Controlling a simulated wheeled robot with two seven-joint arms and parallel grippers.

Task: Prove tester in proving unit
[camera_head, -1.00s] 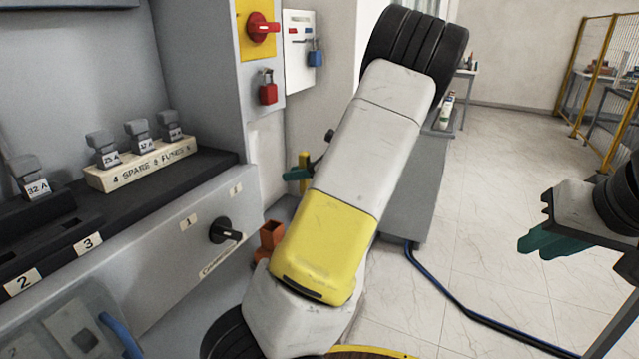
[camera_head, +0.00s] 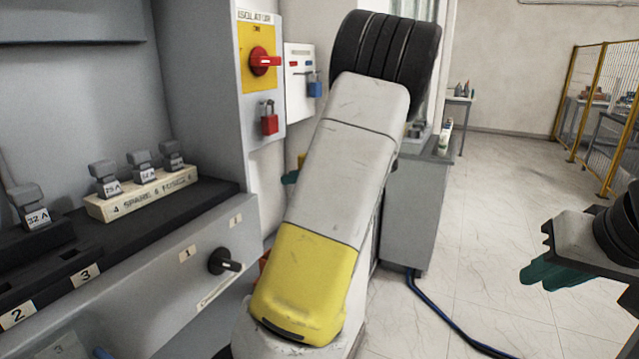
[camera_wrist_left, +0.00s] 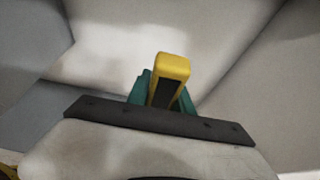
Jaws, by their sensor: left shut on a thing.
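In the left wrist view, a yellow tester with a dark face (camera_wrist_left: 172,68) stands between the teal fingers of my left gripper, which is shut on it. In the head view, my left arm crosses the middle and hides most of the left gripper (camera_head: 290,177); only a bit of teal finger shows at the arm's left edge, near the cabinet's side. My right gripper (camera_head: 562,272), with teal fingers, is at the right edge over open floor. Its finger gap is not clear. I cannot make out a proving unit.
A grey bench (camera_head: 414,205) stands behind my arm. A blue cable (camera_head: 440,318) crosses the floor.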

